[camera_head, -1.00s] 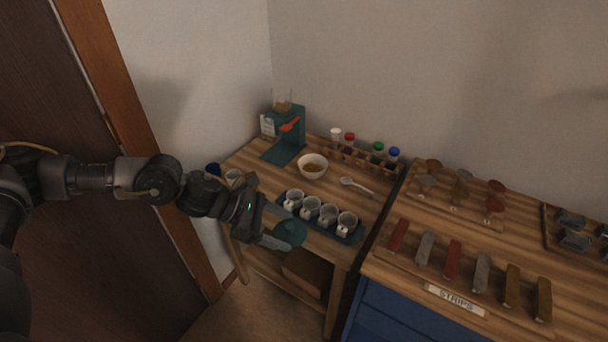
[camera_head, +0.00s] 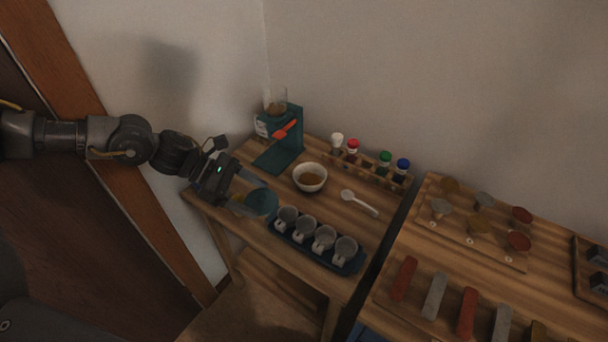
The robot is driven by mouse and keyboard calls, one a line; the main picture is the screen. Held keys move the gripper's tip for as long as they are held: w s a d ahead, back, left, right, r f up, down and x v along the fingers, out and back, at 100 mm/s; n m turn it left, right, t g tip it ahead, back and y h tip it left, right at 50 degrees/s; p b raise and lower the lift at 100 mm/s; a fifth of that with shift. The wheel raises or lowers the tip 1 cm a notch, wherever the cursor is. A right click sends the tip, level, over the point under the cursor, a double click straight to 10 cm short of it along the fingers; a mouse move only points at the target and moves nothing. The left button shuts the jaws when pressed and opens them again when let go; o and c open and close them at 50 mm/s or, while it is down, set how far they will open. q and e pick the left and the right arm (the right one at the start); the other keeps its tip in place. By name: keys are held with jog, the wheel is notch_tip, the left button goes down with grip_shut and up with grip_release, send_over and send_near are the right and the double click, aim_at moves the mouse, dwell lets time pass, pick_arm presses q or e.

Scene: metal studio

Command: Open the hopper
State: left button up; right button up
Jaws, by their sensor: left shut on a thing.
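The hopper (camera_head: 277,107) is a small clear container with brownish contents, on top of a teal grinder (camera_head: 292,135) with a red lever (camera_head: 286,129). It stands at the back left of the wooden table, and I see no lid on it. My left gripper (camera_head: 252,199) is shut on a round teal lid (camera_head: 262,204). It holds the lid at the table's front left, beside the tray of cups and apart from the grinder. Whether the lid touches the table I cannot tell. My right gripper is not in view.
A white bowl (camera_head: 310,177) with brown contents and a white spoon (camera_head: 358,202) lie mid-table. A dark blue tray (camera_head: 300,253) holds several cups. A rack (camera_head: 368,164) of capped jars stands at the back. A second table (camera_head: 445,250) with coloured strips is at right.

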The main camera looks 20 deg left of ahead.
aim_at(288, 194)
pick_arm(q)
jog(key=shift+w, duration=0.55)
jog(key=w+f, duration=0.3)
jog(key=w, duration=0.1)
jog(key=w+f+p, duration=0.1)
jog(key=w+f, duration=0.2)
jog(key=w, duration=0.1)
jog(key=w+f, duration=0.3)
jog(key=w, duration=0.1)
jog(key=shift+w+a, duration=0.25)
jog(key=shift+a, duration=0.05)
jog(key=shift+w+f, duration=0.15)
jog(key=shift+w, duration=0.05)
jog(key=shift+w+f, duration=0.2)
jog(key=shift+f, duration=0.05)
notch_tip(288, 194, down, 2)
jog(key=shift+f+p, duration=0.15)
jog(key=shift+p, duration=0.3)
jog(key=shift+w+f, duration=0.1)
jog(key=shift+f, duration=0.35)
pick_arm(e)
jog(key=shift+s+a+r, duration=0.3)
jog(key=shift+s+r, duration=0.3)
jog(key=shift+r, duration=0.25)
